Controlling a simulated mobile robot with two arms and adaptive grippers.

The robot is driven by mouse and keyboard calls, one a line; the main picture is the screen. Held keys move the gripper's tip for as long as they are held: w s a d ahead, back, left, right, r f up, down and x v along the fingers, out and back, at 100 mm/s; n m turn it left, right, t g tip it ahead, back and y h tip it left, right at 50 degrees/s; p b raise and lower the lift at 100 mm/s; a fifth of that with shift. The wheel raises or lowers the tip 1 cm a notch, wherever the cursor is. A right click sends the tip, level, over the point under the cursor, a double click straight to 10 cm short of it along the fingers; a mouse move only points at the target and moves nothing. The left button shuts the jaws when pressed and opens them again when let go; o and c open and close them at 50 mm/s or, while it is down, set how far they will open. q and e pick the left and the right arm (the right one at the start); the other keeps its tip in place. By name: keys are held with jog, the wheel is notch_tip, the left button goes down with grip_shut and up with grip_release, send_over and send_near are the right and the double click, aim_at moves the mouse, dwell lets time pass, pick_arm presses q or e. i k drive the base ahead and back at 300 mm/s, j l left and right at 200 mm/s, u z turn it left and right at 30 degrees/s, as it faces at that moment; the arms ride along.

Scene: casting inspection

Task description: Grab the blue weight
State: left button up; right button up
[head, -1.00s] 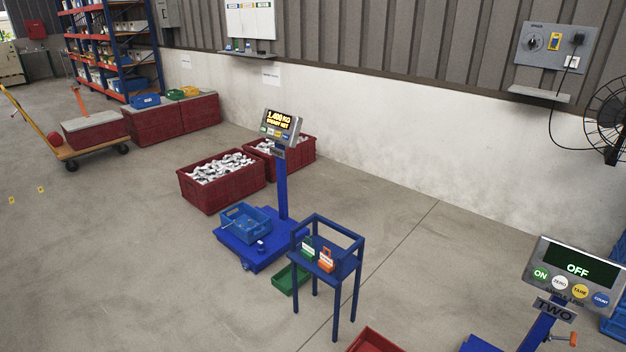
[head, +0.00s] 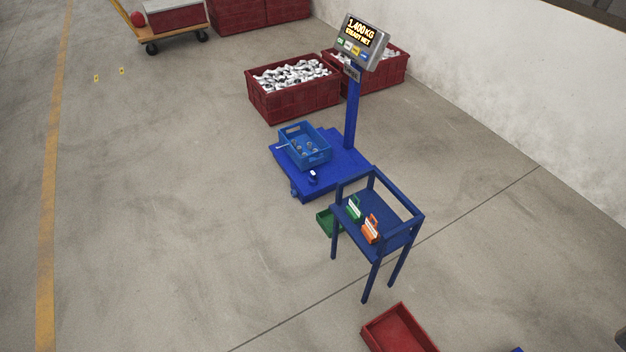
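A small dark blue item with a white patch, which looks like the blue weight (head: 313,178), sits on the front part of the blue scale platform (head: 345,160). It is small in the picture and its shape is hard to make out. A blue crate (head: 318,158) with a few small parts in it stands on the same platform, just behind the item. Neither of my grippers is in view.
The scale display (head: 363,42) reads 1.400 KG. Red crates of metal castings (head: 293,101) stand behind the scale. A green tray (head: 326,222) lies partly hidden beside the stand, and a red tray (head: 399,332) lies in front. The floor to the left is clear.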

aim_at(312, 180)
jog(key=i+j+z, duration=0.1)
jog(key=z, duration=0.5)
jog(key=i+j+z, duration=0.2)
jog(key=j, duration=0.15)
jog(key=i+j+z, duration=0.15)
jog(key=j, duration=0.2)
jog(key=i+j+z, duration=0.2)
jog(key=j, duration=0.15)
jog(key=i+j+z, duration=0.15)
jog(key=j, duration=0.25)
